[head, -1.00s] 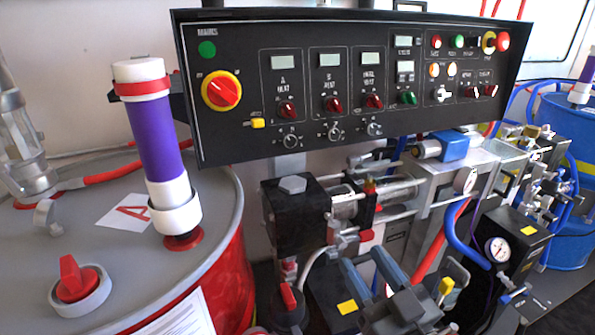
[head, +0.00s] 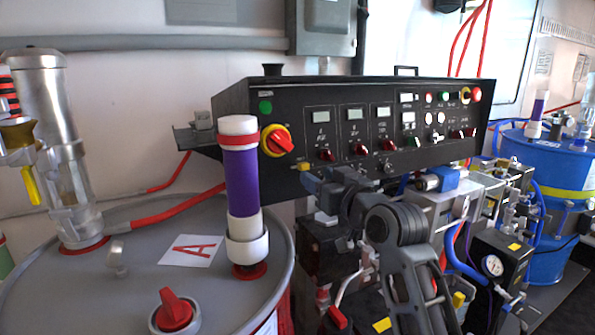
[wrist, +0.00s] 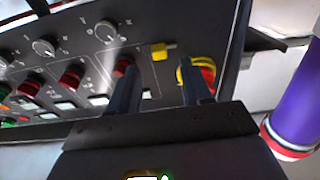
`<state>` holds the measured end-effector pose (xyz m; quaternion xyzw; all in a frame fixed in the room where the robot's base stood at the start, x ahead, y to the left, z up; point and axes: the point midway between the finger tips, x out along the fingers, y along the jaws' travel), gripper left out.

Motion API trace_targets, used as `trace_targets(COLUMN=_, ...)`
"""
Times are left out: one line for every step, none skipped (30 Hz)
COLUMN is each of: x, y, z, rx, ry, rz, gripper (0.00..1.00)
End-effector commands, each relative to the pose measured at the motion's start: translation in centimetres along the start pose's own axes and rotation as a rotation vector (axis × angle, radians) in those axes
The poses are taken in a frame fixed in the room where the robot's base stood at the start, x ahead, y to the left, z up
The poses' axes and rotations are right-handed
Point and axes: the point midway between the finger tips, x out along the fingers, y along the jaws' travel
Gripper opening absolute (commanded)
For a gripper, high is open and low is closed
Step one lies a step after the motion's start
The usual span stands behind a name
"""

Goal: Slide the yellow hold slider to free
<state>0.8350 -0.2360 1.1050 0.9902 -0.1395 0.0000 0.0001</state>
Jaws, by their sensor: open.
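The yellow hold slider (head: 303,167) is a small yellow block low on the left part of the black control panel (head: 345,180). In the wrist view the slider (wrist: 160,51) sits on a short pale slot, between the two dark fingertips as seen from behind them. My gripper (head: 320,184) is in front of the panel, just right of and below the slider in the head view. In the wrist view my gripper (wrist: 160,62) is open and empty. Contact with the slider cannot be told.
The red and yellow rotary switch (head: 278,140) is close by, partly behind one finger in the wrist view. Red knobs (head: 326,155) line the panel. A purple cylinder (head: 240,185) stands on the grey drum (head: 130,285) at left. Hoses and fittings crowd below the panel.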

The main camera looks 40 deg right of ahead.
Motion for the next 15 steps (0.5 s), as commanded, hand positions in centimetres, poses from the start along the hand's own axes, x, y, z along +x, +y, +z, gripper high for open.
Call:
trace_targets(x=0.9, y=-0.1, z=-0.2, rx=0.000, ry=-0.001, rz=-0.001, gripper=0.49)
trace_targets(x=1.4, y=-0.1, z=-0.1, rx=0.000, ry=-0.001, rz=-0.002, gripper=0.49)
trace_targets(x=2.0, y=-0.1, z=-0.1, rx=0.000, ry=0.000, rz=-0.001, gripper=0.49)
trace_targets(x=2.5, y=-0.1, z=-0.1, rx=0.000, ry=0.000, rz=-0.001, gripper=0.49)
trace_targets(x=2.9, y=-0.1, z=-0.2, rx=0.000, ry=0.000, rz=-0.001, gripper=0.49)
trace_targets(x=3.5, y=-0.1, z=-0.1, rx=0.000, ry=-0.001, rz=0.000, gripper=0.49)
trace_targets(x=3.8, y=0.0, z=-0.1, rx=0.000, ry=-0.001, rz=0.000, gripper=0.49)
trace_targets(x=4.1, y=0.0, z=-0.1, rx=0.000, ry=0.000, rz=0.000, gripper=0.49)
trace_targets(x=4.5, y=0.0, z=-0.1, rx=0.000, ry=0.000, rz=0.000, gripper=0.49)
trace_targets(x=4.7, y=0.0, z=-0.1, rx=0.000, ry=0.000, rz=0.000, gripper=0.49)
trace_targets(x=4.9, y=0.0, z=0.0, rx=0.000, ry=0.000, rz=0.000, gripper=0.49)
trace_targets(x=5.1, y=-0.1, z=0.0, rx=0.000, ry=-0.001, rz=0.000, gripper=0.49)
trace_targets(x=5.2, y=-0.1, z=0.0, rx=0.000, ry=-0.001, rz=0.000, gripper=0.49)
trace_targets(x=5.3, y=-0.1, z=0.1, rx=0.000, ry=-0.001, rz=0.000, gripper=0.49)
trace_targets(x=5.3, y=-0.1, z=0.1, rx=0.000, ry=-0.001, rz=0.000, gripper=0.49)
